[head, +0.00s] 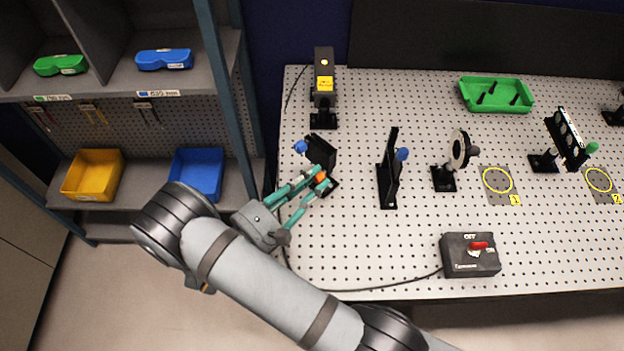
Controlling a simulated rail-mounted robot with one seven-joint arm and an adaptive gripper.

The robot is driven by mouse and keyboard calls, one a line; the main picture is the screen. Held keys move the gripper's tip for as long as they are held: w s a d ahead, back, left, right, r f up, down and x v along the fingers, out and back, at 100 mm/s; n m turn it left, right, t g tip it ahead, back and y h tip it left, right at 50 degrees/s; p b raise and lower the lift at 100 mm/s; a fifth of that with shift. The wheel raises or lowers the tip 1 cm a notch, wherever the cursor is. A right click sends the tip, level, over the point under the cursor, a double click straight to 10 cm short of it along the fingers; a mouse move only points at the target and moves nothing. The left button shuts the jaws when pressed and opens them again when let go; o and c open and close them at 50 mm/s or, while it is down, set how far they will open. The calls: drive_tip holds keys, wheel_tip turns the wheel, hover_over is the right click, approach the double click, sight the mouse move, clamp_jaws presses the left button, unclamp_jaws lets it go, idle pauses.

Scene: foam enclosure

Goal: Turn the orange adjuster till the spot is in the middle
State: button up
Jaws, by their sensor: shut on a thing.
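The orange adjuster (321,176) sits low on a black mount (322,150) at the left of the perforated board. My gripper (318,178) reaches in from the lower left with its teal fingers closed around the orange adjuster. The fingers partly hide the adjuster. A blue knob (300,146) sits on the upper left of the same mount, clear of the fingers. No light spot can be made out in this view.
A laser-like box (324,77) stands behind the mount. A black plate with a blue knob (402,154), a round holder (459,150) and a switch box (470,254) stand to the right. A cable runs along the board's front. A green tray (496,95) lies at the back.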

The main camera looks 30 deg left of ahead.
clamp_jaws()
drive_tip(key=n, duration=0.5)
drive_tip(key=shift+d+f, duration=0.1)
drive_tip(key=shift+f, duration=0.05)
drive_tip(key=o, duration=0.8)
unclamp_jaws()
drive_tip(key=shift+c, duration=0.2)
drive_tip(key=shift+o, duration=0.4)
drive_tip(key=shift+s, duration=0.1)
